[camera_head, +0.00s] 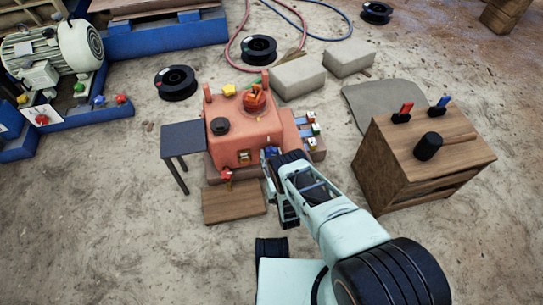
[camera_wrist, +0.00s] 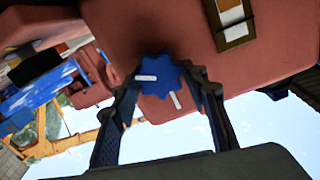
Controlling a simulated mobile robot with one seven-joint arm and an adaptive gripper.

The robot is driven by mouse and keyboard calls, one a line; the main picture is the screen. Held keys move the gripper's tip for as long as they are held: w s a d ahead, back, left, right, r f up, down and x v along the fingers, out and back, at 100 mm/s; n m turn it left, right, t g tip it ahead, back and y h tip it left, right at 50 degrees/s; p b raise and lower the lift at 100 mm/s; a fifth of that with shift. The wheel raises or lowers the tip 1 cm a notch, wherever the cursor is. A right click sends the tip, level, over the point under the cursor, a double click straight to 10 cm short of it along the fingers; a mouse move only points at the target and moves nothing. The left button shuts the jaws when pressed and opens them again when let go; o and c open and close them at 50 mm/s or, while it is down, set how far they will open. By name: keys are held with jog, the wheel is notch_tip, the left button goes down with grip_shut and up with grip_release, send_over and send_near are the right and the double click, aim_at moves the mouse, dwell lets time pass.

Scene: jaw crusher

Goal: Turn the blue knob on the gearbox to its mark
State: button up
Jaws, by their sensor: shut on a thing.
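The red-orange gearbox (camera_head: 232,140) stands mid-picture in the head view, and its red face (camera_wrist: 125,30) fills the upper wrist view. The blue knob (camera_wrist: 162,68) is a lobed knob on that face. A white pointer line on the knob points left in the wrist view. A separate white mark (camera_wrist: 175,100) sits on the face, to the lower right of the knob's centre, so pointer and mark are not in line. My gripper (camera_wrist: 163,80) has one finger on each side of the knob and is shut on it. In the head view my gripper (camera_head: 268,156) reaches the gearbox's front right and mostly hides the knob.
A framed plate (camera_wrist: 232,20) is beside the knob. A red valve handle (camera_head: 226,174) is low at the gearbox's left front corner. A dark side table (camera_head: 183,137) stands left, a wooden cabinet (camera_head: 400,165) right. A wooden board (camera_head: 233,205) lies in front.

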jog(key=n, duration=0.5)
jog(key=shift+a, duration=0.1)
jog(key=n, duration=0.5)
jog(key=shift+a, duration=0.1)
jog(key=shift+n, duration=0.4)
jog(key=o, duration=1.2)
jog(key=shift+c, duration=0.2)
send_near(268, 132)
jog(key=shift+x, duration=2.7)
jog(key=shift+a+r, duration=0.1)
